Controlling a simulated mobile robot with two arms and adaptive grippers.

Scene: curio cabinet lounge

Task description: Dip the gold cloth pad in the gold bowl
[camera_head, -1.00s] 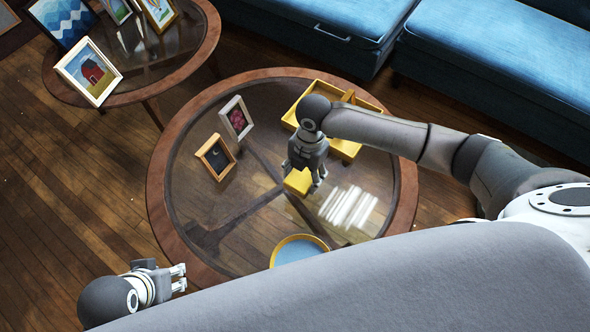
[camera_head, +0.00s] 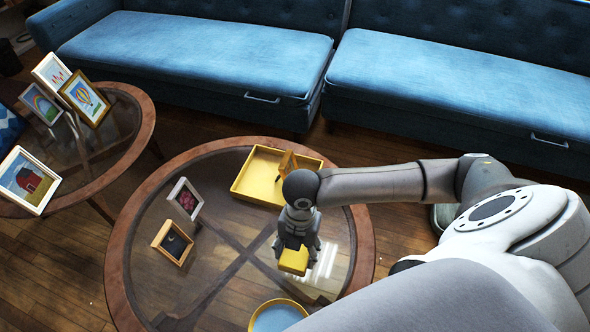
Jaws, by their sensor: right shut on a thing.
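The gold cloth pad (camera_head: 294,261) is a small yellow block in the jaws of my right gripper (camera_head: 297,254). My right gripper points down over the round glass table (camera_head: 160,265) and is shut on the pad. I cannot tell exactly how far the pad is above the glass. The gold bowl (camera_head: 277,318) has a yellow rim and a blue inside. It is at the bottom of the view, nearer to me than the pad and apart from it, with its near part hidden. My left gripper is not in view.
A yellow divided tray (camera_head: 255,178) is on the table behind my right gripper. A white frame (camera_head: 186,199) and a wooden frame (camera_head: 172,242) stand at the left. A second table (camera_head: 97,170) holds several pictures. A blue sofa (camera_head: 200,55) runs along the back.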

